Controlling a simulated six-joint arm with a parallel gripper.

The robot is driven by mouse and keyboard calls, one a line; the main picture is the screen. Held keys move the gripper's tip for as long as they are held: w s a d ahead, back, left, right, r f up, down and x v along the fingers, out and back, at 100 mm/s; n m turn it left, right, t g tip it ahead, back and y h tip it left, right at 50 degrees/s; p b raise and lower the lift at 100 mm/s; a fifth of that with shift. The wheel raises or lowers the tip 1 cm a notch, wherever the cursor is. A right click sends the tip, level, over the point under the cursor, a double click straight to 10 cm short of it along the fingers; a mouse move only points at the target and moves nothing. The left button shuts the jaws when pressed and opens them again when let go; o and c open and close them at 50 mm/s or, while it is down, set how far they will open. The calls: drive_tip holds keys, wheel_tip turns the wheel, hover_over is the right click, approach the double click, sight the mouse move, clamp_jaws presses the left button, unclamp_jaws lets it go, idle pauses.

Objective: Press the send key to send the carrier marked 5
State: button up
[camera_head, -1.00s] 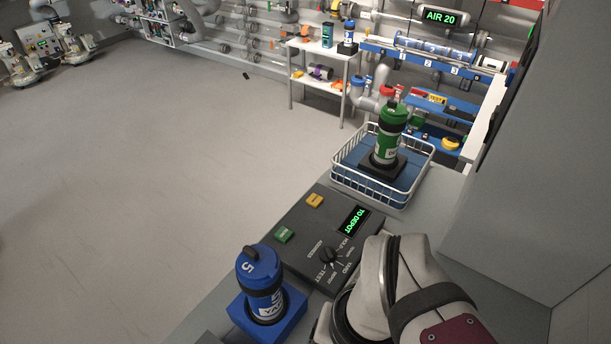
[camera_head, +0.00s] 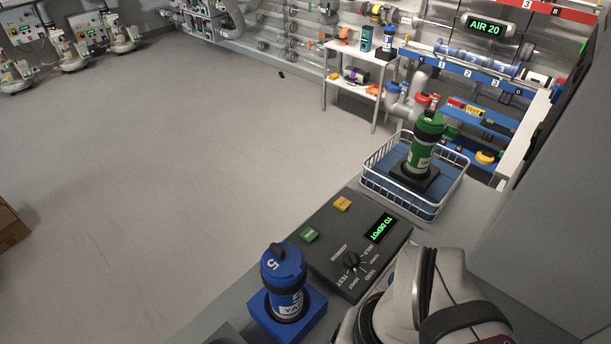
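The blue carrier marked 5 (camera_head: 284,280) stands upright in a blue square holder (camera_head: 314,310) at the lower middle of the head view. A dark control panel (camera_head: 330,262) lies just behind it. The panel has a green key (camera_head: 309,235), a yellow key (camera_head: 342,203), a black rotary knob (camera_head: 351,260) and a display (camera_head: 381,228) with green letters reading "TO DEPOT". The lettering on the keys is too small to read. My arm shows at the lower right, beside the panel. My gripper's fingers are not in view.
A white wire basket (camera_head: 415,207) with a green carrier (camera_head: 425,141) stands behind the panel on the counter. A grey wall or cabinet (camera_head: 545,215) closes the right side. Open floor lies to the left. A sign (camera_head: 486,27) reads "AIR 20" at the back.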

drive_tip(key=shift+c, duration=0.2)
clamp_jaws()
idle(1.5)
